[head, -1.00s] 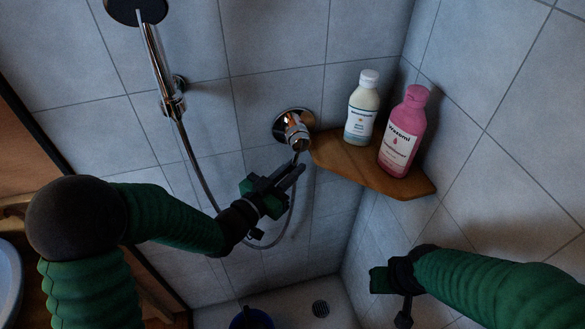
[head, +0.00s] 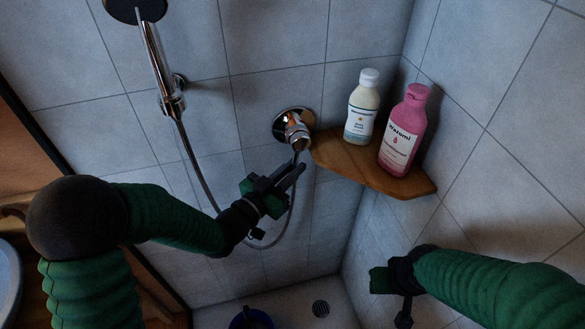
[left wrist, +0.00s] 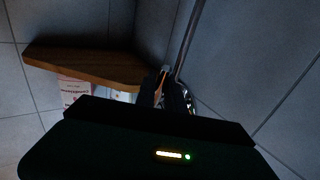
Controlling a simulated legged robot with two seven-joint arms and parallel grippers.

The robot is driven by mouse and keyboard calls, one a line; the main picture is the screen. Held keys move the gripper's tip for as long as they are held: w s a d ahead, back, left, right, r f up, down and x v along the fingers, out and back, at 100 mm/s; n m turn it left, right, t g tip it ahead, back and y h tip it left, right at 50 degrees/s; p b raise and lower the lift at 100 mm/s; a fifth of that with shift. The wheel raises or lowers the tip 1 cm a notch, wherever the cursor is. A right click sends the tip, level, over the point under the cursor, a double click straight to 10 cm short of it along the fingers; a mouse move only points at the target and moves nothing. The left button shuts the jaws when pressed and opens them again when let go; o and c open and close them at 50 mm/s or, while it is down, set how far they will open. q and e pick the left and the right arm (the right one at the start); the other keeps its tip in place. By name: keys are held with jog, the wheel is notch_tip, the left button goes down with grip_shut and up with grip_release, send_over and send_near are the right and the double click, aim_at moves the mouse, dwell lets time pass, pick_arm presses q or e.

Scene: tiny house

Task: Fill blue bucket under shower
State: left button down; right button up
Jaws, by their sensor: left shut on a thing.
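The blue bucket (head: 238,322) stands on the shower floor, cut off by the bottom edge of the head view. The shower head (head: 136,9) hangs on its holder at the upper left. The chrome shower tap (head: 293,128) is on the back wall, with its handle pointing down. My left gripper (head: 297,170) is at the tap, shut on its handle; its fingers (left wrist: 173,92) also show in the left wrist view, where they hide much of the contact. My right gripper (head: 396,290) is low at the right, away from everything; its jaws are unclear.
A wooden corner shelf (head: 345,160) right of the tap bears a white bottle (head: 361,108) and a pink bottle (head: 403,132), close to my left gripper. The shower hose (head: 200,178) loops behind my left arm.

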pick_arm(q)
jog(key=d+n+t+b, duration=0.1)
jog(key=b, duration=0.2)
jog(key=d+n+t+h+b, duration=0.1)
jog(key=b, duration=0.2)
jog(key=shift+w+d+f+n+t+h, duration=0.1)
jog(key=shift+w+f+n+t+h, duration=0.05)
jog(key=shift+w+n+t+h, duration=0.2)
jog(key=c, duration=1.4)
grip_release()
jog(key=shift+c, duration=0.2)
jog(key=p+v, duration=0.7)
jog(key=v, duration=0.9)
jog(key=shift+s+a, duration=0.25)
jog(key=shift+s, duration=0.1)
